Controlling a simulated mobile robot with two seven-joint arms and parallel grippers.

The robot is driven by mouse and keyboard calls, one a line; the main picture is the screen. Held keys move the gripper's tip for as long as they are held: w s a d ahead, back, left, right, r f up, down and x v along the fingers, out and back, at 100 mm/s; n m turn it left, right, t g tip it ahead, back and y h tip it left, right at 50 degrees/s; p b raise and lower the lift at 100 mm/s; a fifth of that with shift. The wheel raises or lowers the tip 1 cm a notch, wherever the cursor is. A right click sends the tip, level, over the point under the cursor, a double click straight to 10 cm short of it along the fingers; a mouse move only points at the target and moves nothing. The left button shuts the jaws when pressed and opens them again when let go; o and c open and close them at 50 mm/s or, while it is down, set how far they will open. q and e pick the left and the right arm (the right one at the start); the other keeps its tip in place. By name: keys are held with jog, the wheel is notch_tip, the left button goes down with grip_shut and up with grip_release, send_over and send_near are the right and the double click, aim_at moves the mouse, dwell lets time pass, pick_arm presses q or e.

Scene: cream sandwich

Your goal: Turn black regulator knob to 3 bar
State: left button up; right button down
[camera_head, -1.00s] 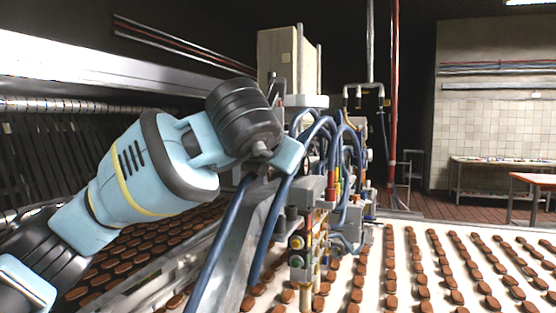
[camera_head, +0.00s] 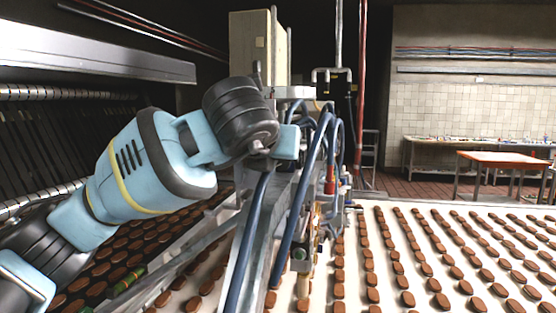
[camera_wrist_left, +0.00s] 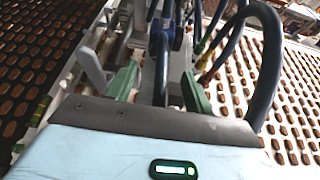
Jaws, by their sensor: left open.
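My left arm comes in from the left in the head view and ends at the hose-covered machine (camera_head: 300,190). The fingers of my left gripper cannot be made out there. In the left wrist view my left gripper (camera_wrist_left: 160,72) has two green fingers standing apart. A dark blue upright part (camera_wrist_left: 161,62) shows between or beyond them; I cannot tell whether they touch it. I cannot pick out the black regulator knob or any pressure gauge reading in either view. My right gripper is not in view.
Thick blue hoses (camera_head: 315,170) loop close around the wrist; one (camera_wrist_left: 270,65) passes right of the gripper. Rows of brown biscuits lie on the white conveyor (camera_head: 390,283) at right. An orange-topped table (camera_head: 500,160) stands at the back right.

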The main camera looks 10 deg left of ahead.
aim_at(283, 177)
pick_arm(q)
jog(key=shift+w+f, duration=0.15)
jog(key=shift+w, duration=0.15)
jog(key=shift+x, duration=3.5)
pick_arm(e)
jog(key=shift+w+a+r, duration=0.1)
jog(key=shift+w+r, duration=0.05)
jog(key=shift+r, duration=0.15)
pick_arm(q)
jog(key=shift+a, duration=0.1)
jog(key=c, duration=1)
jog(key=shift+o, duration=0.2)
jog(key=m+y, duration=0.2)
jog(key=m, duration=0.1)
jog(key=shift+f+m+y, duration=0.1)
jog(key=shift+m+y, duration=0.3)
jog(key=o, duration=1)
jog(key=shift+c, duration=0.2)
